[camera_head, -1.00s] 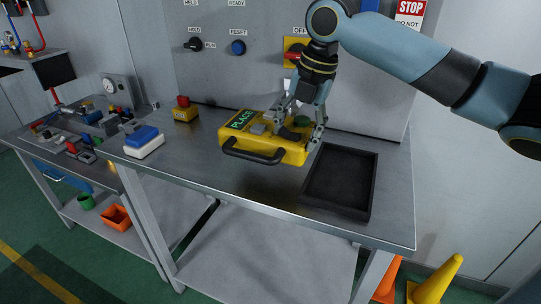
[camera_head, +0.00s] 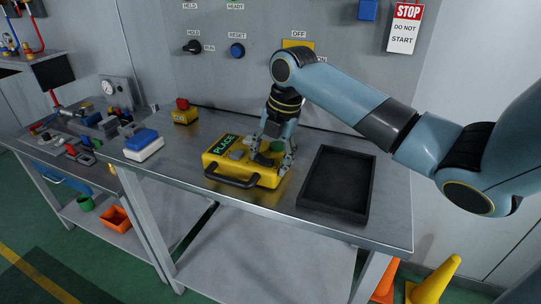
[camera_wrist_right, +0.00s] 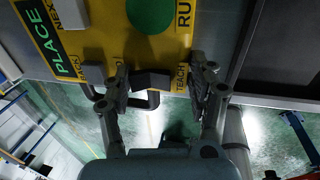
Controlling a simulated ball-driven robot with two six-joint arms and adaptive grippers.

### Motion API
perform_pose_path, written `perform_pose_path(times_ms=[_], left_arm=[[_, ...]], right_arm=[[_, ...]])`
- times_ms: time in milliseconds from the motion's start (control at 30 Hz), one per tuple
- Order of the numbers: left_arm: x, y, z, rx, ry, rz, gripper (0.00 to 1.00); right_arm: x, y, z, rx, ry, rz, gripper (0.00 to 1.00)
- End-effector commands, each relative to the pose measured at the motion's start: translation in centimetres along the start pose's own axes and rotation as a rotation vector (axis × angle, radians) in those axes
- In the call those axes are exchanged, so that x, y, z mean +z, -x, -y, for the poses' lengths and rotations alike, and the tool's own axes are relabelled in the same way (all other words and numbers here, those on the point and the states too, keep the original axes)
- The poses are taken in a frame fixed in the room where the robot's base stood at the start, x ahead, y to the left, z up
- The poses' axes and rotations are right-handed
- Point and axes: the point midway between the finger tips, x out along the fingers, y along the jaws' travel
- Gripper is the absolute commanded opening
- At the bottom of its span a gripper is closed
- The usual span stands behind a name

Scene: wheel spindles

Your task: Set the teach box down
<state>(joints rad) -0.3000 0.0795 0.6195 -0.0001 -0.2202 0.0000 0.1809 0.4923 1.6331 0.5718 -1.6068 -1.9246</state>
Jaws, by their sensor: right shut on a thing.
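The teach box (camera_head: 264,180) is a yellow case with a dark PLACE screen, a green button and a black front handle. It is over the metal bench (camera_head: 180,172), level or nearly so; I cannot tell whether its underside touches the top. My right gripper (camera_head: 272,160) is shut on the teach box from above, at its right part. In the right wrist view the yellow face (camera_wrist_right: 95,15) fills the upper left, and the fingers (camera_wrist_right: 158,75) stand either side of a black part near the TEACH label. My left gripper is out of view.
A black tray (camera_head: 371,190) lies right of the box. A blue-and-white block (camera_head: 143,150) and a yellow box with a red button (camera_head: 184,116) are to the left. A control panel (camera_head: 215,75) stands behind. The bench in front of the teach box is clear.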

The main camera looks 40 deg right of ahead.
Motion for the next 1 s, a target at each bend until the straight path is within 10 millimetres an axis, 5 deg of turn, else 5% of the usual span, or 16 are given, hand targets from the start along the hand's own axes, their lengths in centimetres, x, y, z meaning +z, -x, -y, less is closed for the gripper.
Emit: perform_pose_path(times_ms=[133,167,300,667,1000], left_arm=[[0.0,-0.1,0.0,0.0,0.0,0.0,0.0],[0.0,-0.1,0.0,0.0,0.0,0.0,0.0],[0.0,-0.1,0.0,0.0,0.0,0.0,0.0],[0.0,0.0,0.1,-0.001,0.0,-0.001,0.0],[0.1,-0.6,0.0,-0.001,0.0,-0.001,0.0]], right_arm=[[0.1,-0.1,-0.1,0.005,0.001,0.002,0.01],[0.0,-0.2,0.0,0.0,0.0,0.0,0.61],[0.0,-0.2,0.0,0.0,0.0,0.0,0.79],[0.1,0.3,0.0,0.001,0.0,0.001,0.82],[0.2,6.8,-0.1,0.003,0.002,0.006,0.82]])
